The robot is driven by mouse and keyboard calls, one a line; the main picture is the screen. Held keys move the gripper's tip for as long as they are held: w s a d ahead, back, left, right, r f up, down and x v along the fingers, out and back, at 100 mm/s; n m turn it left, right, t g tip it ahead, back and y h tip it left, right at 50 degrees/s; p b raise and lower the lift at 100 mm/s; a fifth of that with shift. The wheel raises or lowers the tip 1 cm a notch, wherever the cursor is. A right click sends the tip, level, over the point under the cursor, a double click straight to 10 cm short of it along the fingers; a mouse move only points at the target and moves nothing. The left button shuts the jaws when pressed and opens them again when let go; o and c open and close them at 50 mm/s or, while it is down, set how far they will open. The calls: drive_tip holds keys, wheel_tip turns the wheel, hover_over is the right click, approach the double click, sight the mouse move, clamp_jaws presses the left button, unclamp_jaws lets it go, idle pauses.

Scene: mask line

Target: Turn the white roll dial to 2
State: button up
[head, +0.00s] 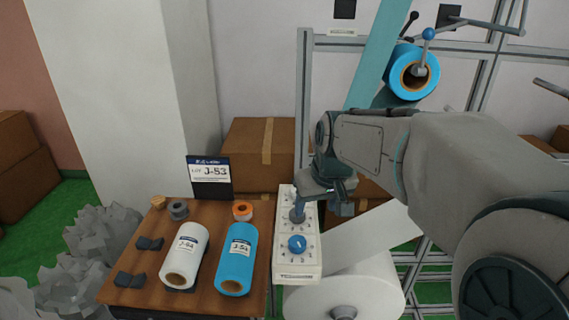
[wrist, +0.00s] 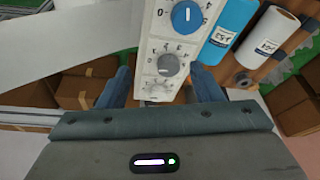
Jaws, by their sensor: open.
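Contact cannot be told. In the head view my gripper (head: 320,200) partly hides the upper panel.
A white roll (head: 188,252) and a blue roll (head: 238,258) lie on the wooden table (head: 145,290) with a lot sign (head: 209,178). A large white roll (head: 350,290) is mounted right of the panel, a blue one (head: 412,73) above. Cardboard boxes (head: 257,150) stand behind.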

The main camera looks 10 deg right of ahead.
drive_tip(key=w+r+n+p, duration=0.1)
drive_tip(key=w+r+p, duration=0.3)
drive_tip(key=w, duration=0.8)
drive_tip(key=shift+t, duration=0.4)
drive_tip(key=x, duration=1.3)
drive_tip(key=shift+d, duration=0.2)
drive_tip(key=c, duration=1)
